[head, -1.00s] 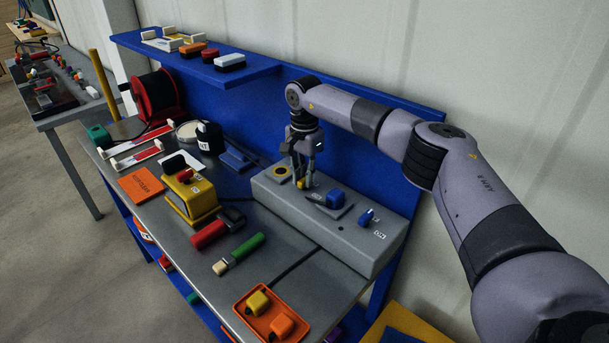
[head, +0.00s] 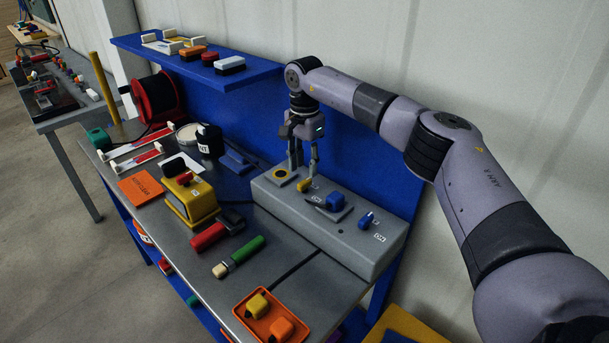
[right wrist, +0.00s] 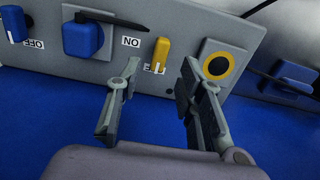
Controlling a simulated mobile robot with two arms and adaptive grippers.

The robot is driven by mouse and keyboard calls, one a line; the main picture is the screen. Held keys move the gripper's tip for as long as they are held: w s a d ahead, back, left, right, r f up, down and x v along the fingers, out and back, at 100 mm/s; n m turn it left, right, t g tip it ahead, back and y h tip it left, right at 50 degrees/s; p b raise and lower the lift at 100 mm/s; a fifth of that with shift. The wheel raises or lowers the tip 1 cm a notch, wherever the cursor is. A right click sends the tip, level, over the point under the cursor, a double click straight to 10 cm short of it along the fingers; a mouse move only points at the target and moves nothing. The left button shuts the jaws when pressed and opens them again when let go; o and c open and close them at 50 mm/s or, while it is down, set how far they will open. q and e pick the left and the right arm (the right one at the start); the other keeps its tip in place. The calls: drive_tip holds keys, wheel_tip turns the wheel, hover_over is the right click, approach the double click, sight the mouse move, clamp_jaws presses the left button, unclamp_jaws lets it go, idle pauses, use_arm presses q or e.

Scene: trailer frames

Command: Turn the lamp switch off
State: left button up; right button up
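A grey switch box (head: 330,235) lies on the workbench against the blue back panel. On it are a yellow switch lever (head: 304,185), a blue block with a dark lever (head: 335,202), a blue switch (head: 366,219) and a yellow ring (head: 279,174). In the right wrist view, the yellow lever (right wrist: 160,54) has a partly hidden label; an ON label lies beside it, and an OFF label by the blue switch (right wrist: 14,23). I cannot tell which is the lamp's. My right gripper (head: 303,168) is open and empty above the yellow lever, fingers apart on either side. My left gripper is out of view.
A yellow box (head: 190,202), a red cylinder (head: 209,235), a green cylinder (head: 247,248) and an orange tray (head: 247,320) with two blocks share the bench. A blue shelf (head: 255,75) holds several small items above. A black cable runs between the switch box and tray.

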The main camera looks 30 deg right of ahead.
sight(305, 181)
wheel_tip(305, 181, up, 7)
drive_tip(key=shift+r, duration=0.2)
idle(0.5)
